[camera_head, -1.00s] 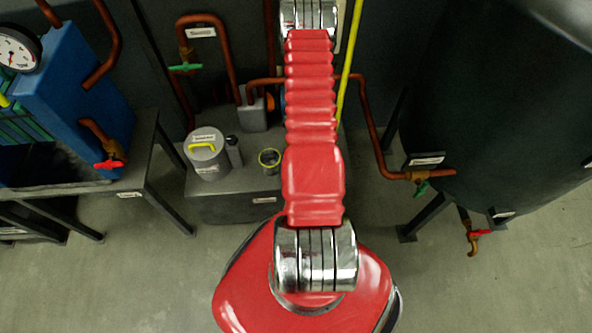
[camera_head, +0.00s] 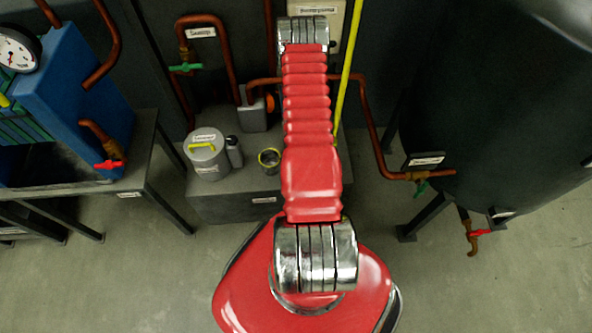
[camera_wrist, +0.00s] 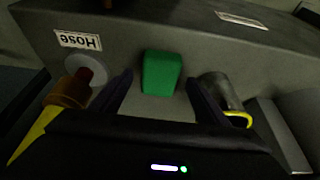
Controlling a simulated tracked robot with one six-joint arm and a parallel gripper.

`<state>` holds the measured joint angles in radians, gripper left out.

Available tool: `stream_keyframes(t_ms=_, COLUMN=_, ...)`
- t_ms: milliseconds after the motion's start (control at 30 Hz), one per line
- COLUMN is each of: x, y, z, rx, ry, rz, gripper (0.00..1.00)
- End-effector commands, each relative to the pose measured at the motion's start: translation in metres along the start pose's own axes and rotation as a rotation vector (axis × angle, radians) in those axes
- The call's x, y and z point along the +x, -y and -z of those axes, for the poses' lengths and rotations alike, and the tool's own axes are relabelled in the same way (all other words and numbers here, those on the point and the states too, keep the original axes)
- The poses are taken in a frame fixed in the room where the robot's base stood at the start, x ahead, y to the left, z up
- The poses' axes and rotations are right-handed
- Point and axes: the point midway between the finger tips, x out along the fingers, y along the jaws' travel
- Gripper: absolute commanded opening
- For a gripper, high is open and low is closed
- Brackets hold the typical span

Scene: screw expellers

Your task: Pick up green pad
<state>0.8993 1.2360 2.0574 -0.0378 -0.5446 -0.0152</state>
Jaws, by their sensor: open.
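The green pad (camera_wrist: 161,73) shows in the wrist view as a small green block on a grey surface, near the top middle. My gripper (camera_wrist: 158,82) is open, with its two dark fingers on either side of the pad in that picture. Bare surface shows between the pad and each finger, and I cannot tell how far the fingertips are above it. In the head view the pad and my gripper are hidden behind my red arm.
A grey cup with a yellow rim (camera_wrist: 220,90) stands right of the right finger. A grey canister (camera_head: 207,155) stands on the grey bench (camera_head: 235,207); a dark tank (camera_head: 490,110) is at right.

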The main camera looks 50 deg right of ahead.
Motion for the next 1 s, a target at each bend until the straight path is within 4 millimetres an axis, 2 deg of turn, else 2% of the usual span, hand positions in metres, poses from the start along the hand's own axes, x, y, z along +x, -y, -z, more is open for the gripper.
stream_keyframes(t_ms=200, x=0.0150, y=-0.0004, z=0.0001, rx=0.001, ry=0.000, rz=0.000, gripper=0.69)
stream_keyframes(t_ms=733, x=0.0151, y=-0.0006, z=-0.0001, rx=0.001, ry=0.000, rz=0.000, gripper=0.69)
stream_keyframes(t_ms=1000, x=0.0151, y=-0.0006, z=-0.0001, rx=0.002, ry=0.000, rz=-0.001, gripper=0.50)
